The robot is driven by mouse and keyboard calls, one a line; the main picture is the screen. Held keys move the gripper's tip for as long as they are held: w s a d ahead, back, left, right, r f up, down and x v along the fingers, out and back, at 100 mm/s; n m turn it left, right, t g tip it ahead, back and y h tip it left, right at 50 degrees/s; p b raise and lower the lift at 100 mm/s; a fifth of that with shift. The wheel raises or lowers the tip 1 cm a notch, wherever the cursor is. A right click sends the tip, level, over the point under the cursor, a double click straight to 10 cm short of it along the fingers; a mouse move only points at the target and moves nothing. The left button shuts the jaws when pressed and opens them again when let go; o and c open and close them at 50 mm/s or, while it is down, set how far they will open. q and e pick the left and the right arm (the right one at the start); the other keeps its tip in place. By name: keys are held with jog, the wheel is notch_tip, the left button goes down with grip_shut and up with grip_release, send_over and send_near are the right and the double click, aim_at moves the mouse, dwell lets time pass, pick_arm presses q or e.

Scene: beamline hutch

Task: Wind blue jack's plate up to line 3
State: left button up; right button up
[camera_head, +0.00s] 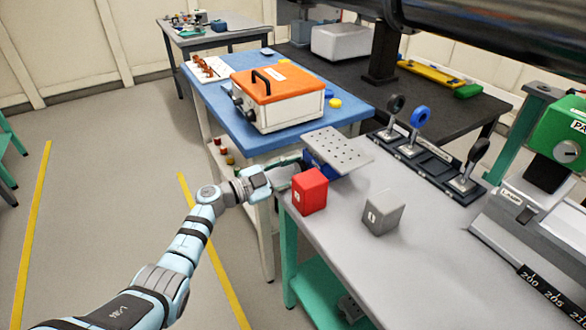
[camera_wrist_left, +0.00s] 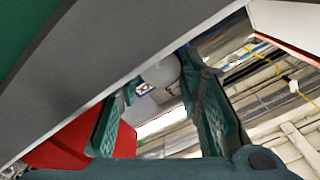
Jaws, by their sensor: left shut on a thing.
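The blue jack (camera_head: 317,165) stands at the table's far left corner, with its perforated grey plate (camera_head: 337,150) level on top. The red block in front hides part of its body, and I cannot read any line marks on it. My left gripper (camera_head: 291,167) reaches the jack's left side. In the left wrist view, a pale round knob (camera_wrist_left: 162,70) shows between the tips of my green fingers (camera_wrist_left: 158,95). The gripper is shut on this knob, though the contact is partly hidden. My right gripper is not in view.
A red block (camera_head: 309,191) stands close to my left gripper, and a grey block (camera_head: 383,212) stands to its right. A rack (camera_head: 425,157) with upright round-headed tools lines the back. An orange-topped box (camera_head: 277,97) sits on the blue cart (camera_head: 213,110) behind.

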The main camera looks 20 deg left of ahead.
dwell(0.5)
pick_arm(q)
jog(key=o, duration=1.2)
jog(key=shift+c, duration=0.2)
